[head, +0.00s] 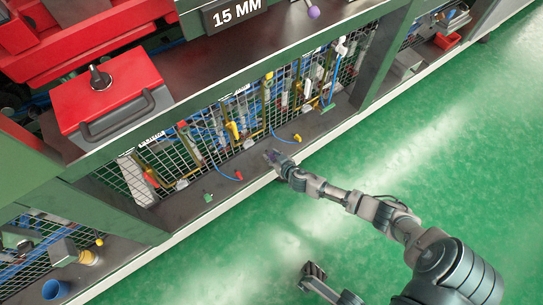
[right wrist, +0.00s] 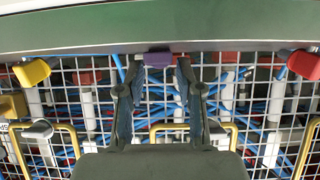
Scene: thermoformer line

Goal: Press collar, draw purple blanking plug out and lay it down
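A purple piece (right wrist: 157,59), which looks like the blanking plug, shows in the right wrist view just below the green rail. My right gripper (right wrist: 160,68) has its two fingers apart, with the purple piece between or just beyond their tips. A gap shows at its right side, and I cannot tell whether the left finger touches it. In the head view my right gripper (head: 271,156) reaches the lower edge of the machine frame. The collar cannot be made out. My left gripper (head: 314,272) is low in the head view over the green floor, away from the machine, its fingers unclear.
A yellow fitting (right wrist: 32,72) and a red one (right wrist: 302,63) flank the purple piece. Wire mesh (right wrist: 85,105) with blue hoses stands behind. A red-lidded box (head: 108,88) and a purple ball knob (head: 313,12) are on the machine above. The green floor (head: 440,150) is clear.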

